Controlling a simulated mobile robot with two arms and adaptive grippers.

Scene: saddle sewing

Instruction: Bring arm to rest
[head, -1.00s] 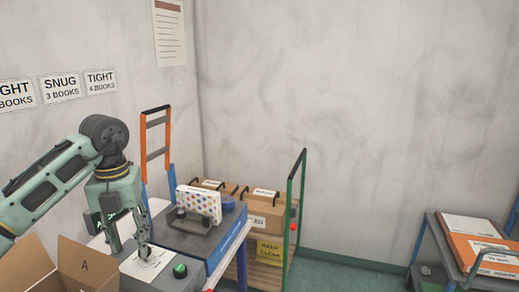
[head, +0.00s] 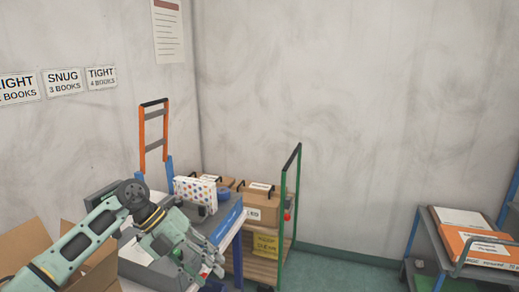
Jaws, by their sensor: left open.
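My left arm comes in from the lower left. Its gripper (head: 203,267) is open and empty, over the front right edge of the worktable beside the grey machine. My right gripper is not in view. A white book with coloured dots (head: 196,192) stands upright on the grey and blue sewing station (head: 228,222), behind my left gripper. The green button is mostly hidden by the gripper.
An open cardboard box (head: 40,243) stands at the lower left, partly behind my arm. A green-framed cart (head: 283,205) with cardboard boxes (head: 258,207) stands right of the table. A shelf (head: 425,250) with an orange package (head: 480,243) is at the far right. Floor between is clear.

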